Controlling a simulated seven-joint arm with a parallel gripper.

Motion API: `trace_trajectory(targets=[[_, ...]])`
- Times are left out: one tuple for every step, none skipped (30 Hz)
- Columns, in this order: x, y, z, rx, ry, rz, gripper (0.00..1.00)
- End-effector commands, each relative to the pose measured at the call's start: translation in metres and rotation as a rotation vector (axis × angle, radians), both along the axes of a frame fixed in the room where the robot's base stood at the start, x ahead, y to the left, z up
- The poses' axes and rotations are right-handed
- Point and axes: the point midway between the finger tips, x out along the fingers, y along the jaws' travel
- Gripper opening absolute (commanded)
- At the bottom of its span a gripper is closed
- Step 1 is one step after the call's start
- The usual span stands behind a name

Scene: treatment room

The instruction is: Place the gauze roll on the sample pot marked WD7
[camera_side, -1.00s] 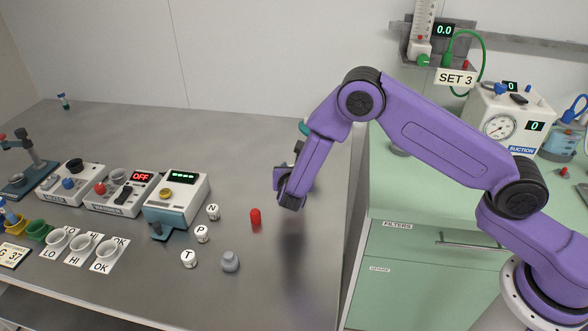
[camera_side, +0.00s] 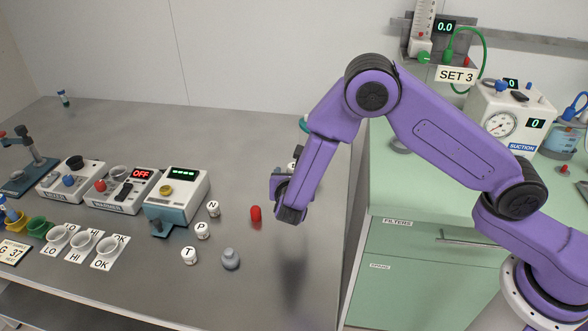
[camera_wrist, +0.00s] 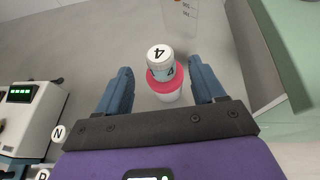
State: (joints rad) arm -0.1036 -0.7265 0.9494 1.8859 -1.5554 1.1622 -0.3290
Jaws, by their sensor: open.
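My gripper (camera_wrist: 160,82) is open, with a blue finger on each side in the wrist view; in the side view it (camera_side: 290,205) hangs over the right part of the grey bench. In the wrist view, a small white cylinder with a teal band and a 4 on top (camera_wrist: 159,53) appears on or over a pink-red rim, with a white body (camera_wrist: 168,97) below. This stack shows between the fingers, apart from both; I cannot tell its depth. No WD7 mark is readable, and I cannot say for certain which thing is the gauze roll. My arm hides much of this spot in the side view.
White pieces marked N (camera_side: 213,208), P (camera_side: 202,230) and T (camera_side: 189,256), a red piece (camera_side: 255,214) and a grey knob-like piece (camera_side: 230,259) stand left of my gripper. Bench devices (camera_side: 178,200) are farther left. A marked clear vessel (camera_wrist: 181,17) stands beyond the stack.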

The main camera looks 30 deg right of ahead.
Motion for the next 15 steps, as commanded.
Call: trace_trajectory(targets=[[-0.007,0.007,0.004,0.000,-0.001,0.004,0.68],[-0.011,0.009,0.006,0.000,-0.001,0.004,0.68],[-0.016,0.012,0.008,0.000,-0.001,0.003,0.68],[-0.018,0.014,0.010,0.001,-0.002,0.004,0.68],[-0.021,0.016,0.011,0.000,-0.001,0.003,0.68],[-0.024,0.018,0.012,0.001,0.000,0.002,0.68],[-0.026,0.019,0.013,0.000,0.000,0.001,0.68],[-0.028,0.020,0.014,0.000,0.000,0.001,0.68],[-0.029,0.021,0.015,0.000,0.000,0.001,0.68],[-0.030,0.022,0.016,0.000,0.000,0.001,0.68],[-0.031,0.023,0.016,0.000,0.000,0.001,0.68],[-0.032,0.023,0.016,0.000,0.000,0.000,0.68],[-0.032,0.023,0.016,0.000,0.000,0.000,0.68],[-0.032,0.023,0.016,0.000,0.000,0.000,0.68],[-0.032,0.023,0.016,0.000,0.000,0.000,0.68]])
